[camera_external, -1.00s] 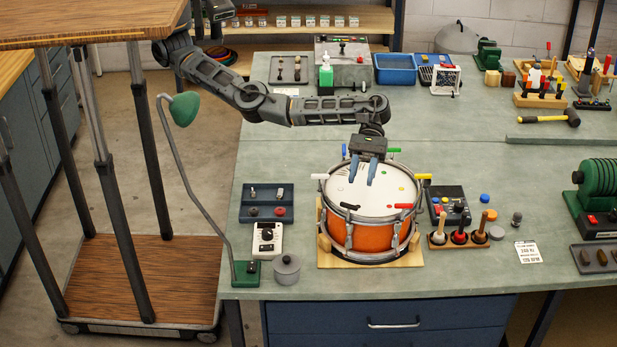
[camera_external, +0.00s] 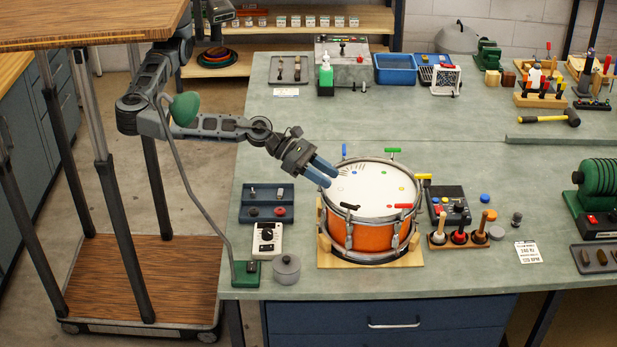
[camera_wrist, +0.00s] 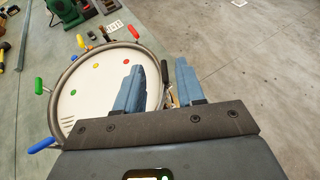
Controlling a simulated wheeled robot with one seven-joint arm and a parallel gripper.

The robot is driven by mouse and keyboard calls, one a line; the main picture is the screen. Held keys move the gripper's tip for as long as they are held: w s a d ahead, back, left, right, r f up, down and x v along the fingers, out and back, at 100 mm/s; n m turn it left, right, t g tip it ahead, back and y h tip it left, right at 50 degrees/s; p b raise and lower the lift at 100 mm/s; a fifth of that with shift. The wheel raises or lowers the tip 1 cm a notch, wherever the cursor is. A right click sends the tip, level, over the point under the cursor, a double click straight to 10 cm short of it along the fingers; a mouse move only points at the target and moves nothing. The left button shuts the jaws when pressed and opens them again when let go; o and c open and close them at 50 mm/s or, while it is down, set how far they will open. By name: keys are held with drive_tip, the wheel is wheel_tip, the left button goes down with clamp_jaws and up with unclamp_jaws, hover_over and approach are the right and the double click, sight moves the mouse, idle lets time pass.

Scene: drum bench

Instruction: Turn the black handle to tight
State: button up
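The black handle (camera_external: 349,206) sticks out at the front left of the drum's rim in the external view. The drum (camera_external: 372,237) has an orange shell and a white head and stands on a wooden cradle. My gripper (camera_external: 332,174) is at the drum's left rim, above and left of the black handle and apart from it.
Other rim handles are blue (camera_external: 343,150), green (camera_external: 392,150), yellow (camera_external: 424,176) and red (camera_external: 403,206). The white one is hidden behind my fingers. A blue tray (camera_external: 246,214), a white dial box (camera_external: 267,238) and a green-shaded lamp (camera_external: 184,108) stand left of the drum.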

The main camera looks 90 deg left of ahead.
sight(344, 203)
drive_tip(key=shift+w+d+f, duration=0.55)
drive_tip(key=shift+w+f, duration=0.5)
drive_tip(key=shift+f, duration=0.3)
drive_tip(key=shift+w+d+f, duration=0.5)
drive_tip(key=shift+w+f, duration=0.6)
drive_tip(key=shift+f, duration=0.2)
drive_tip(key=shift+w+d+f, duration=0.55)
drive_tip(key=shift+w+f, duration=0.5)
drive_tip(key=shift+f, duration=0.3)
drive_tip(key=shift+c, duration=0.4)
clamp_jaws()
